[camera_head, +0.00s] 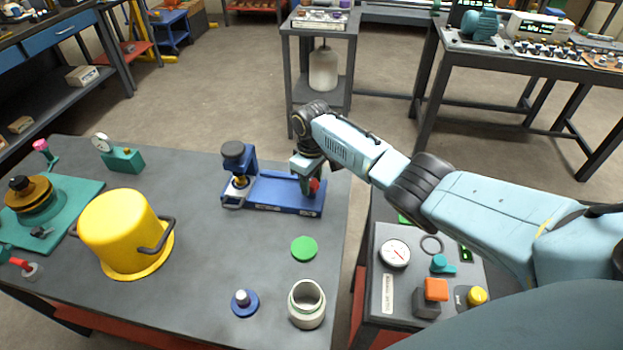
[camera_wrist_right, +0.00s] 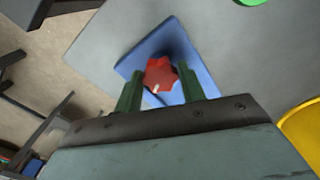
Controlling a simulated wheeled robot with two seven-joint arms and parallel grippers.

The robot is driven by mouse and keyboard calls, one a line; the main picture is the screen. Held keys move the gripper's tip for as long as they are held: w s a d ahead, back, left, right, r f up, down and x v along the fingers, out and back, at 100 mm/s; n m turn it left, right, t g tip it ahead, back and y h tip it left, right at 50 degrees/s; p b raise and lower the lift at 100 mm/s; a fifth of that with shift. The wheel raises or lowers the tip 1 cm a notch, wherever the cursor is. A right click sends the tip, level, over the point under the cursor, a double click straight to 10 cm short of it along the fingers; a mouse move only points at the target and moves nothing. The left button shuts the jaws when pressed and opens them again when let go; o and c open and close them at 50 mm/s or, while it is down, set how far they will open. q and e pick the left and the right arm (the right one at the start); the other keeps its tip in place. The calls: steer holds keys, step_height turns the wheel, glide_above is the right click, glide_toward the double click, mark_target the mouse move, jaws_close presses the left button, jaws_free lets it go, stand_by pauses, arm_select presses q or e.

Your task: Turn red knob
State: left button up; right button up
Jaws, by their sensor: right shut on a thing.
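The red knob (camera_head: 314,186) sits at the right end of a blue fixture (camera_head: 270,193) on the grey table. In the right wrist view the star-shaped red knob (camera_wrist_right: 161,75) lies between the two green fingers of my right gripper (camera_wrist_right: 165,88). My right gripper (camera_head: 308,178) reaches down over the knob from the right and is shut on it. Its fingers partly hide the knob in the head view. The blue fixture also has a dark round cap on its upright at the left. My left gripper is not in view.
A yellow pot (camera_head: 122,232) stands left of the fixture. A green disc (camera_head: 304,248), a pale jar (camera_head: 307,303) and a blue round part (camera_head: 245,302) stand in front of it. A panel with a gauge (camera_head: 394,253) and buttons lies at right, under my arm.

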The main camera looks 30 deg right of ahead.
steer(key=n, duration=0.4)
steer(key=shift+f, duration=0.1)
steer(key=n, duration=0.4)
steer(key=o, duration=1)
steer(key=shift+c, duration=0.2)
